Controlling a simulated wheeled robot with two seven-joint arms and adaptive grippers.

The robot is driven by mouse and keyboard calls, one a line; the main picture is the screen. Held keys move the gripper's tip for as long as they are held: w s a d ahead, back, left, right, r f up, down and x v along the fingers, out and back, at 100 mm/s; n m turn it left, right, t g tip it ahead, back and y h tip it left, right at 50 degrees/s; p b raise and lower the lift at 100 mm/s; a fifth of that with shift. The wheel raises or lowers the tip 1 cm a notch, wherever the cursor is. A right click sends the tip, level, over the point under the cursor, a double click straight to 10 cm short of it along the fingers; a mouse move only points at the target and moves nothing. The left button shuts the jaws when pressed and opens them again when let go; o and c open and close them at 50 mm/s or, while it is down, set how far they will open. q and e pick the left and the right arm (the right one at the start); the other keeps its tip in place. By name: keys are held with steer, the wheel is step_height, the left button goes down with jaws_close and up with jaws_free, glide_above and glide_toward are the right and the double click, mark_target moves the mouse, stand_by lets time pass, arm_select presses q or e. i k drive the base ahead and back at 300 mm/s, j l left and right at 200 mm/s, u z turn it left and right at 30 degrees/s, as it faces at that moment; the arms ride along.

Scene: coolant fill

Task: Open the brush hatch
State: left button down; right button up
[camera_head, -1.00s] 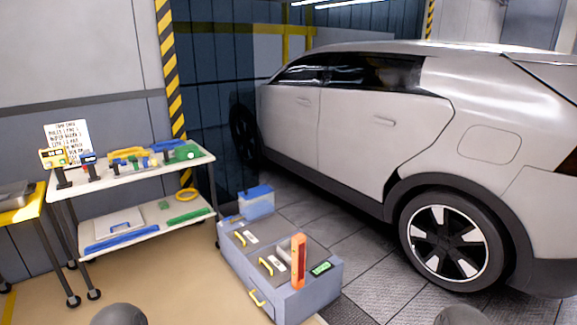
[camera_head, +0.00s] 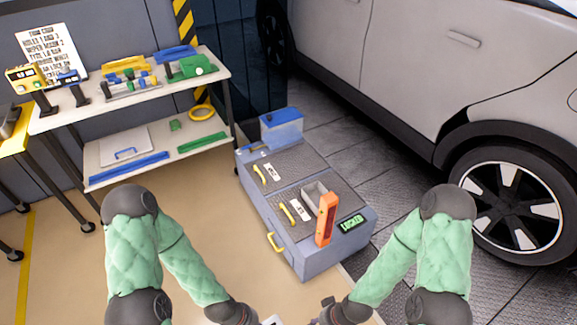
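A grey low cabinet (camera_head: 300,225) stands on the floor beside the car. Its top has two dark hatch panels, each with a yellow handle and a white label: the rear panel (camera_head: 285,165) and the front panel (camera_head: 312,207). Both lie flat and look closed. The label text is too small to read, so I cannot tell which is the brush hatch. A green display (camera_head: 352,222) on top reads LOCKED. My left gripper (camera_head: 242,316) and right gripper (camera_head: 328,313) are at the bottom edge, mostly cut off, in front of the cabinet and apart from it.
An orange upright device (camera_head: 326,220) and a small grey open box stand on the cabinet's front part. A blue-lidded container (camera_head: 282,127) stands at its back. A shelf cart (camera_head: 135,100) with tools is left, the car (camera_head: 400,75) right. Tan floor before the cabinet is clear.

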mark_target(273, 172)
steer(key=i+j+u, duration=0.1)
steer(key=i+j, duration=1.2)
steer(key=i, duration=0.15)
steer(key=i+j+u, duration=0.15)
steer(key=i+j, duration=0.45)
steer(key=i, duration=0.15)
